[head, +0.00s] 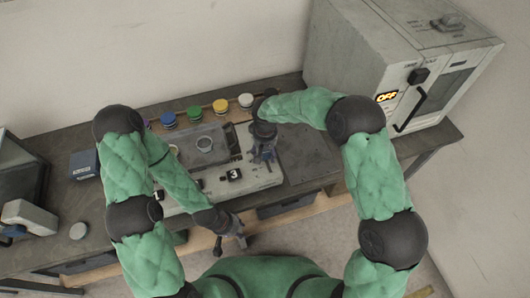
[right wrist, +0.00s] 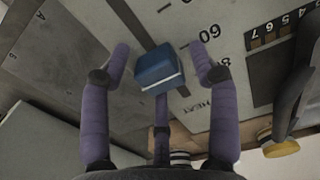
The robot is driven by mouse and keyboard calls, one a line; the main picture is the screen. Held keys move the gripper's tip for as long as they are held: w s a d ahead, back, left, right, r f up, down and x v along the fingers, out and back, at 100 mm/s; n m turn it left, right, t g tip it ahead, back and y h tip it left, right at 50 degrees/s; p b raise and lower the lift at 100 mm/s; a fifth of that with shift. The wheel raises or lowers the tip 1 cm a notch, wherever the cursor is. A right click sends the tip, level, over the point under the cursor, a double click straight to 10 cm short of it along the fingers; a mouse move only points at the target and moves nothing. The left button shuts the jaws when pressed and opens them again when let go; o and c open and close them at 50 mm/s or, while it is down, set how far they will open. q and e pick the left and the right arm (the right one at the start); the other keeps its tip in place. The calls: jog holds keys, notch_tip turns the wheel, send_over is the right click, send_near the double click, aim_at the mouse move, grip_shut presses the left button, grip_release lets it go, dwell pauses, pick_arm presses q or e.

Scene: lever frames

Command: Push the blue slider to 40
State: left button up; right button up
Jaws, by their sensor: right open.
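The blue slider (right wrist: 158,70) is a small block, seen close up in the right wrist view. It stands on a pale panel (right wrist: 225,75) beside a printed scale. The mark 60 lies to its upper right, and an 8 shows partly behind a finger. My right gripper (right wrist: 160,55) is open, with one purple finger on each side of the slider and visible gaps between. In the head view my right gripper (head: 264,148) is over the right part of the panel and hides the slider. My left gripper (head: 230,243) is open and empty near the front edge.
A row of jars with coloured lids (head: 194,112) stands behind the panel. A grey oven-like box (head: 385,60) with an OFF display stands at the right. A dark box (head: 84,163) is at the left.

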aim_at(269, 167)
jog(key=shift+c, duration=0.3)
grip_shut()
jog(key=shift+s+d, duration=0.2)
jog(key=shift+s, duration=0.45)
jog(key=shift+s+d, duration=0.25)
jog(key=shift+s, duration=0.35)
jog(key=shift+s+d, duration=0.2)
jog(key=shift+s, duration=0.45)
jog(key=shift+s+f, duration=0.1)
jog(key=shift+s, duration=0.1)
jog(key=shift+o, duration=0.3)
grip_release()
jog(key=shift+s, duration=0.1)
